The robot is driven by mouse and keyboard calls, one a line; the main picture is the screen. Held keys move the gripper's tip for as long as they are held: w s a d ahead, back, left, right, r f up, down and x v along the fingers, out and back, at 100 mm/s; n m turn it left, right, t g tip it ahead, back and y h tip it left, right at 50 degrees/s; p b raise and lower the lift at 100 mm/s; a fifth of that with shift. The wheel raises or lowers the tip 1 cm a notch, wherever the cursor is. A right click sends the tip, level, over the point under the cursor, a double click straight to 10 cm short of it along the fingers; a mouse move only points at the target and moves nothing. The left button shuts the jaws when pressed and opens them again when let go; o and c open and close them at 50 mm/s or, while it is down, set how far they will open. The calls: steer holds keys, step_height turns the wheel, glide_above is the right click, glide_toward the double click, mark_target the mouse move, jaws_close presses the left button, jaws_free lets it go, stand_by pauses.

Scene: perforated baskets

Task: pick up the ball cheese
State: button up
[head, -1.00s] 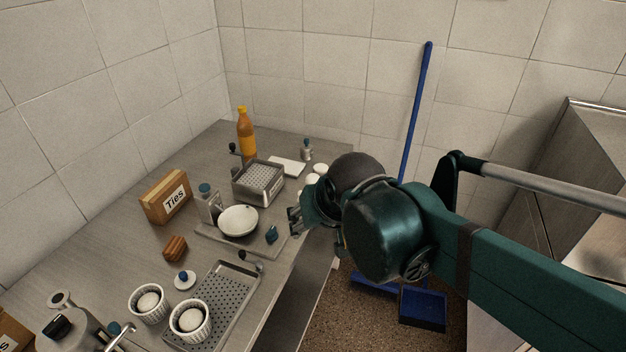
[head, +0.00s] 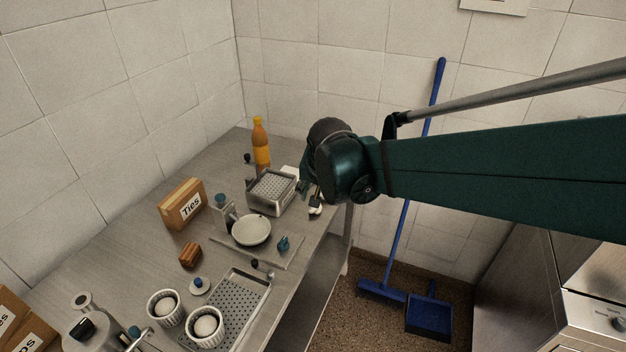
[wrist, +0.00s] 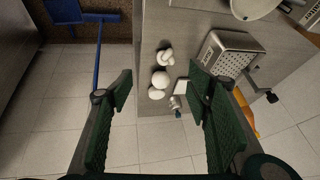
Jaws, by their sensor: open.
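In the wrist view, a white ball cheese (wrist: 160,79) sits on the table near its edge. A smaller white round piece (wrist: 155,93) is beside it, and a white knotted piece (wrist: 165,57) is on its other side; which round one is named the ball cheese is not certain. My gripper (wrist: 160,86) is open and empty, its green fingers on either side of the white pieces in the picture, apparently still above them. In the head view my gripper (head: 310,190) is largely hidden behind my arm, and a white piece (head: 316,209) shows just below it.
A perforated metal basket (head: 271,192) stands close by, left of my gripper. A small blue-tipped shaker (wrist: 177,103) and a white slab (wrist: 182,87) lie near the cheeses. An orange bottle (head: 260,143) stands at the back. Ramekins with white balls (head: 205,326) are at the front.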

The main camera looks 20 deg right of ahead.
steer(key=w+d+f+m+p, duration=0.2)
steer(key=w+f, duration=0.1)
steer(key=w, duration=0.3)
steer(key=w+d+f+m+g+h+p, duration=0.1)
steer(key=w+d+f+m+p, duration=0.1)
steer(key=w, duration=0.4)
steer(key=shift+d+f+m, duration=0.4)
steer(key=shift+d+m, duration=0.25)
steer(key=shift+m, duration=0.15)
steer(key=shift+x, duration=1.3)
steer(key=shift+f+b, duration=0.15)
steer(key=shift+b, duration=0.15)
steer(key=shift+b+x, duration=0.7)
steer(key=shift+x, duration=1.8)
steer(key=shift+s, duration=0.1)
steer(key=c, duration=1)
